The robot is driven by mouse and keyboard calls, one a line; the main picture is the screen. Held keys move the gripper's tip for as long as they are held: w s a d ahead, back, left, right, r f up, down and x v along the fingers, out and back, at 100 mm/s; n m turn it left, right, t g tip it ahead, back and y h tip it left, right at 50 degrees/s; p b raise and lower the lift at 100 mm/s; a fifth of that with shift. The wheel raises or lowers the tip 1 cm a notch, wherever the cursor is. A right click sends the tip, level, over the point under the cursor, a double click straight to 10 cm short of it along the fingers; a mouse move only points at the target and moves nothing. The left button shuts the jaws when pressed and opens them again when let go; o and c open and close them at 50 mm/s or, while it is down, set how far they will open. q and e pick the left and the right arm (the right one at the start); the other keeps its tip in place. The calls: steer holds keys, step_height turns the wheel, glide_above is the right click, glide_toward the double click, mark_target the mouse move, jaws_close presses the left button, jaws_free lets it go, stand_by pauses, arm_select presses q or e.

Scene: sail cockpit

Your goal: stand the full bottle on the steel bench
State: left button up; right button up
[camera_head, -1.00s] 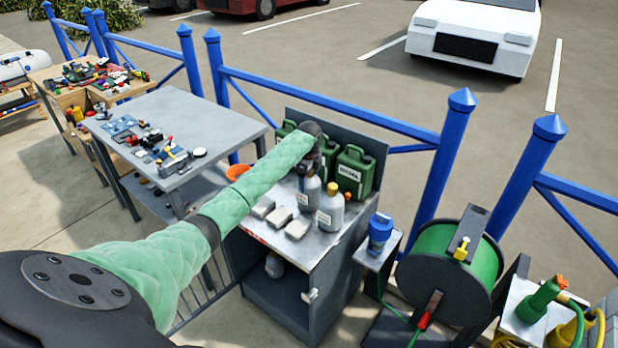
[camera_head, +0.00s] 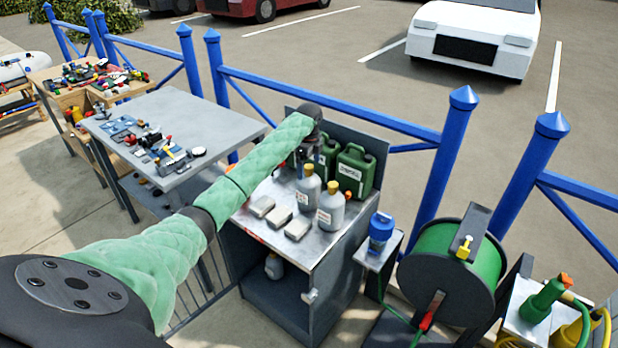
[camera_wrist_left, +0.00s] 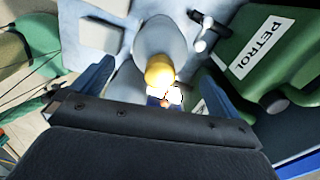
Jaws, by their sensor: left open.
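Two grey bottles with yellow caps and white labels stand upright on the metal top of the steel bench (camera_head: 316,246). One is the rear bottle (camera_head: 307,188); the other is the front bottle (camera_head: 331,212). I cannot tell which is full. A similar bottle (camera_head: 274,266) stands on the shelf below. My left gripper (camera_head: 304,158) is above the rear bottle, open and empty. In the left wrist view a yellow-capped bottle (camera_wrist_left: 160,40) stands beyond the open fingers of my left gripper (camera_wrist_left: 158,92), apart from them. My right gripper is out of view.
Green fuel cans (camera_head: 355,171) stand at the back of the bench, close to the gripper; one labelled PETROL (camera_wrist_left: 262,50) shows in the wrist view. Pale blocks (camera_head: 279,217) lie left of the bottles. A hose reel (camera_head: 450,262) is at right.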

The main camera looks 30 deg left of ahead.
arm_select(q)
step_height(320, 180, up, 5)
steer(key=shift+r+b, duration=0.1)
steer(key=shift+b, duration=0.65)
steer(key=shift+r, duration=0.5)
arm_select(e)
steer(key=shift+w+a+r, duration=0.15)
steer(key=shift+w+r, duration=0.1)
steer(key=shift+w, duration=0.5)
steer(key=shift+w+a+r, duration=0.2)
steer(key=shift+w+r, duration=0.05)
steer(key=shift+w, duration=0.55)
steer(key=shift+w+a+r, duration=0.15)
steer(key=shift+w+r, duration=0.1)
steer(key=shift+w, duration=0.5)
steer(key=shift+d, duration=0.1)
